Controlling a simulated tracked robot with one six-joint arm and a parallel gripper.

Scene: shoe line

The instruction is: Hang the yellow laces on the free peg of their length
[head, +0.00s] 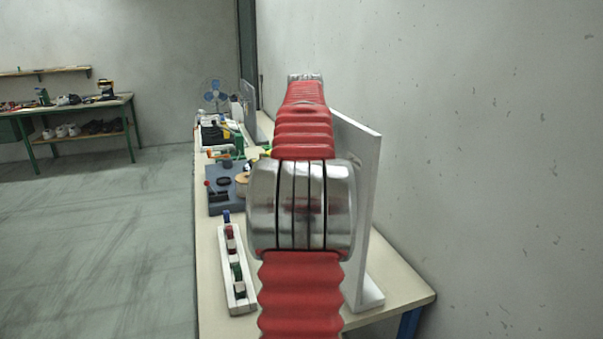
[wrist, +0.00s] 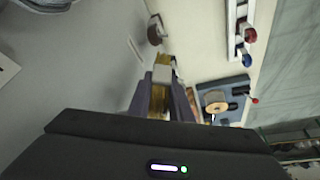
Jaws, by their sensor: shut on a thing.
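In the wrist view the yellow laces (wrist: 158,98) are a narrow yellow bundle with a pale band around it. My gripper (wrist: 161,92) is shut on them, one dark finger on each side. A dark reddish round end, possibly a peg (wrist: 155,36), shows just beyond the bundle; I cannot tell whether the laces touch it. A white upright board (head: 362,215) stands on the bench in the head view, mostly hidden by my arm, which also hides my gripper and the laces there. The grey surface at the left of the wrist view carries a small pale label (wrist: 135,48).
A white rack (head: 238,296) with several coloured pieces lies along the bench's left edge. A blue-grey block (head: 216,203) and other items stand behind it. The bench top (head: 212,262) is bare near the rack. A wall closes the right side.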

